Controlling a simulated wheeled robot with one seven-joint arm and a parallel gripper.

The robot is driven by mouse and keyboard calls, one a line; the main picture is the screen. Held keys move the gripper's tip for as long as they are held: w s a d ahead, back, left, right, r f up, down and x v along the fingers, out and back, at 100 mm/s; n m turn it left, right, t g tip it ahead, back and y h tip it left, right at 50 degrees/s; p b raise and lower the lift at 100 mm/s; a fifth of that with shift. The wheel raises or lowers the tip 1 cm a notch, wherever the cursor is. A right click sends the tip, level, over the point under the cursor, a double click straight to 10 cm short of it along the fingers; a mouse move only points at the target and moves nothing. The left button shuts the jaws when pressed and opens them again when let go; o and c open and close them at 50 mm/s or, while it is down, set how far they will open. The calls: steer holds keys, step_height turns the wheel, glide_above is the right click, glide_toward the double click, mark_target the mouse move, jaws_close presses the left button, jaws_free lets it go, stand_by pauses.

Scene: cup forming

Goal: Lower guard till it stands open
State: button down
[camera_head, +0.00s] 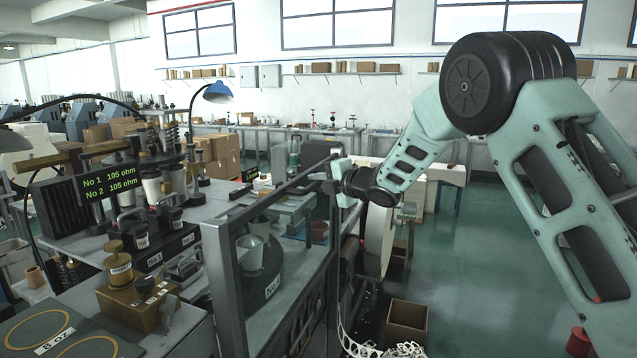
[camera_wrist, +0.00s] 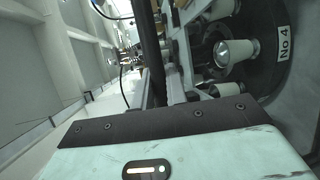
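The guard (camera_head: 285,187) is a grey metal frame with a see-through panel, standing upright along the near side of the cup machine in the head view. My gripper (camera_head: 335,184) is at the guard's far right upper corner, close to its top bar. In the wrist view, a dark upright bar (camera_wrist: 150,55) rises just beyond my gripper's pale housing. It looks like part of the guard frame, but I cannot be sure.
Behind the guard a pale cup (camera_head: 251,252) sits in the machine. A cardboard box (camera_head: 406,322) stands on the floor right of the machine. Green floor (camera_head: 480,275) is clear beyond it.

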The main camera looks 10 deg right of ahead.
steer(key=shift+f, duration=0.15)
step_height(320, 180, down, 38)
steer(key=b, duration=3.7)
steer(key=shift+d, duration=0.1)
steer(key=c, duration=1.4)
jaws_free()
steer(key=b+v, duration=0.1)
steer(key=v, duration=1.6)
steer(key=shift+s, duration=0.2)
steer(key=shift+d, duration=0.1)
